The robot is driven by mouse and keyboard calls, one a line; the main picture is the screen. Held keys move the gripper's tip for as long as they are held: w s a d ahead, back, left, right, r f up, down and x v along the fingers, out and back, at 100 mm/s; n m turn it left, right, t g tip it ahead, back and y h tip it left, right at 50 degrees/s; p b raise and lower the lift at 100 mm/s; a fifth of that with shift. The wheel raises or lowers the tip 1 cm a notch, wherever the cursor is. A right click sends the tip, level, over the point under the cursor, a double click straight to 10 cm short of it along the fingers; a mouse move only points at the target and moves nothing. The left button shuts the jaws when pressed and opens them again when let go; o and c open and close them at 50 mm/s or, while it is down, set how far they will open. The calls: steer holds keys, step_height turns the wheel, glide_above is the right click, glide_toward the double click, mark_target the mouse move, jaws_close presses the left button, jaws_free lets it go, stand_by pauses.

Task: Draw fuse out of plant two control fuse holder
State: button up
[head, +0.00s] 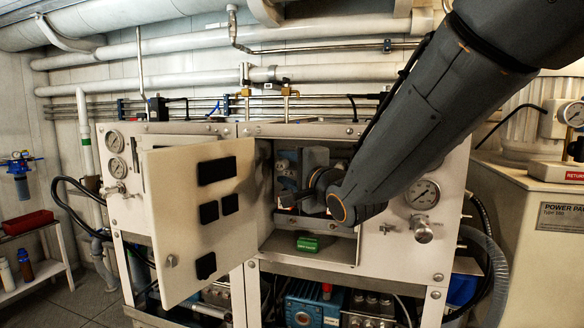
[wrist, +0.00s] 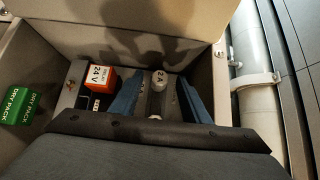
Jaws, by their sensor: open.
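A white round piece marked "2 A" (wrist: 158,78), apparently the fuse or its cap, stands on a grey fuse holder (wrist: 155,100) in the wrist view. My gripper (wrist: 160,88) is open, with one blue-grey finger on each side of the holder. The left finger looks close to it; I cannot tell whether either finger touches. In the head view my gripper (head: 300,195) reaches into the open control box (head: 266,200). My wrist hides most of the box's inside there, and the fuse cannot be made out.
An orange 24 V relay (wrist: 99,78) sits just left of the gripper. A green dry pack (wrist: 22,105) lies farther left, also in the head view (head: 308,244). The box door (head: 200,220) stands open at left. A pressure gauge (head: 423,194) is at right.

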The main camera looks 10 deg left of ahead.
steer(key=shift+w+a, duration=0.2)
steer(key=shift+w, duration=0.05)
jaws_close()
steer(key=c, duration=1)
jaws_free()
jaws_close()
steer(key=s, duration=0.6)
steer(key=shift+a, duration=0.2)
